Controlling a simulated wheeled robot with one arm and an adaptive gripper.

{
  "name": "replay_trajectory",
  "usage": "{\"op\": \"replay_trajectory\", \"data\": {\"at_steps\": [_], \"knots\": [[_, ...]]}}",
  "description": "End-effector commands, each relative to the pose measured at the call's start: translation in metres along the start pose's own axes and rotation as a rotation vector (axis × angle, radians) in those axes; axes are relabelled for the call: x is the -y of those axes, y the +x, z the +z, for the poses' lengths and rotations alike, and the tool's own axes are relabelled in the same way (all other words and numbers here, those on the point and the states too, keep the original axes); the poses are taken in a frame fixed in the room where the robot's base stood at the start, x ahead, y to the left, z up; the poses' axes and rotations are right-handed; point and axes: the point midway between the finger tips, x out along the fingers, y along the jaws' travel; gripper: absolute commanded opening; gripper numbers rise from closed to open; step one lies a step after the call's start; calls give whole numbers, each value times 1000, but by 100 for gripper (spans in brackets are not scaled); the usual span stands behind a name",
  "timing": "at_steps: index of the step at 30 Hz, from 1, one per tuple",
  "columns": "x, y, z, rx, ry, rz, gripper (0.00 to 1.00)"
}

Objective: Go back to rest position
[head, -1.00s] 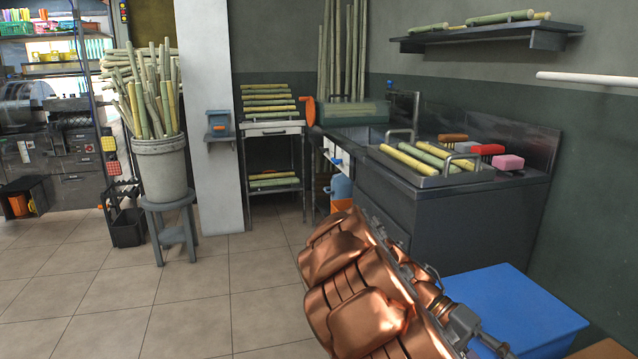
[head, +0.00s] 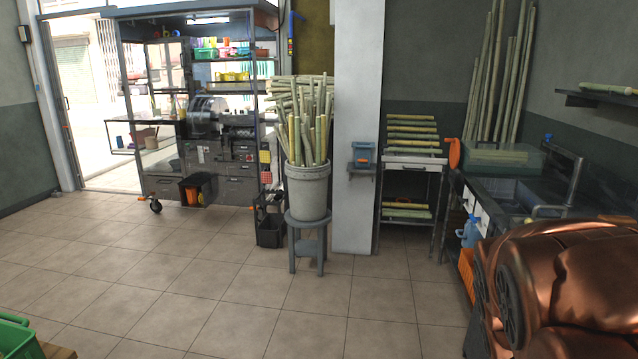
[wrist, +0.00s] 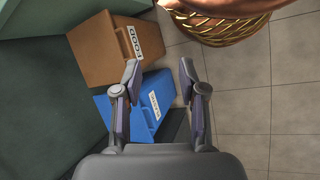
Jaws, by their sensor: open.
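My gripper (wrist: 160,90) shows in the wrist view with its two fingers apart and nothing between them. It hangs above the floor, over a blue bin (wrist: 152,100) with a white label and a brown bin (wrist: 112,48) labelled FOOD. It does not touch either bin as far as I can see. In the head view only my copper-coloured arm shows at the lower right; the gripper itself is out of that view.
A grey bucket of sugarcane (head: 307,190) stands on a stool (head: 308,222) mid-view. A wheeled press cart (head: 170,185) is behind left. A sink counter (head: 480,205) is at right. A green crate (head: 14,338) is at lower left. The tiled floor (head: 190,270) is open.

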Motion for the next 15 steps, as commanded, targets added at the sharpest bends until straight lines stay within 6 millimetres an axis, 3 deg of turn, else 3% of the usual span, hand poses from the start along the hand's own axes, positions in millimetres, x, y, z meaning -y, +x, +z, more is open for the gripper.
{"op": "replay_trajectory", "data": {"at_steps": [1, 3, 9, 15], "knots": [[1, -22, 13, -26, -46, -28, 41], [8, -37, 26, -62, -113, -68, 41], [28, -77, 64, -156, -313, -170, 41], [44, -101, 95, -224, -469, -240, 41]]}}
